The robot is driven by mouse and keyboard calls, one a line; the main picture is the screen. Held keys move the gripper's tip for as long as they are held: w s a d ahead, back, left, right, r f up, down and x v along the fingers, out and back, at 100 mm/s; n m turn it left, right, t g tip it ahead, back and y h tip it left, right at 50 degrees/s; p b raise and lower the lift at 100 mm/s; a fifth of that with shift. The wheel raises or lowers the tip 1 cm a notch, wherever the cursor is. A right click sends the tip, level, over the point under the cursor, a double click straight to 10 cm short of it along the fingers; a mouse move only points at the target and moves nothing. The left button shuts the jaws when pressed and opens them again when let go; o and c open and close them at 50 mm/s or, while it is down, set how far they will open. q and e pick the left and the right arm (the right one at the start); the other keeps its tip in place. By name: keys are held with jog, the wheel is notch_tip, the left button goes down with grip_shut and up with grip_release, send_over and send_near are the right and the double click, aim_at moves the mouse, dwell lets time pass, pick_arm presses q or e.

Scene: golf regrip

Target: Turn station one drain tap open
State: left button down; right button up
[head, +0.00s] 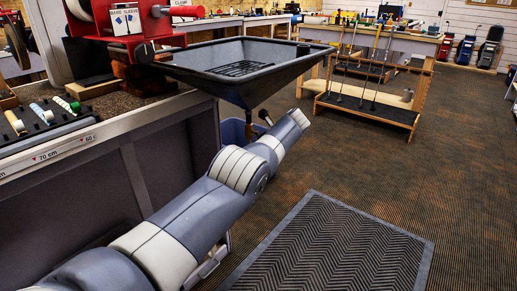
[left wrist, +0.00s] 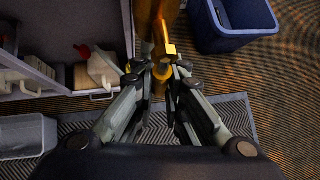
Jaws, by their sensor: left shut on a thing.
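The brass drain tap (left wrist: 166,48) shows at the top middle of the left wrist view, under a brown pipe. My left gripper (left wrist: 160,72) has its fingers on either side of the tap and is shut on it. In the head view, the grey drain tray (head: 240,62) with its funnel-shaped underside stands out from the bench front. My left arm reaches up beneath this tray, and its fingers are mostly hidden there. Whether the tap is open cannot be told. My right gripper is in neither view.
A blue bin (left wrist: 232,24) stands on the floor by the tap. Open shelving (left wrist: 75,65) is at the left of the wrist view. A club rack (head: 370,95) stands beyond the tray, and a dark floor mat (head: 335,250) lies in front.

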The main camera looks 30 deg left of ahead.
pick_arm(q)
jog(key=shift+f, duration=0.1)
jog(key=c, duration=1.6)
grip_release()
jog(key=shift+c, duration=0.2)
jog(key=shift+d+r, duration=0.1)
jog(key=shift+r, duration=0.1)
jog(key=v, duration=1.1)
jog(key=shift+s+d+r, duration=0.15)
jog(key=shift+d, duration=0.15)
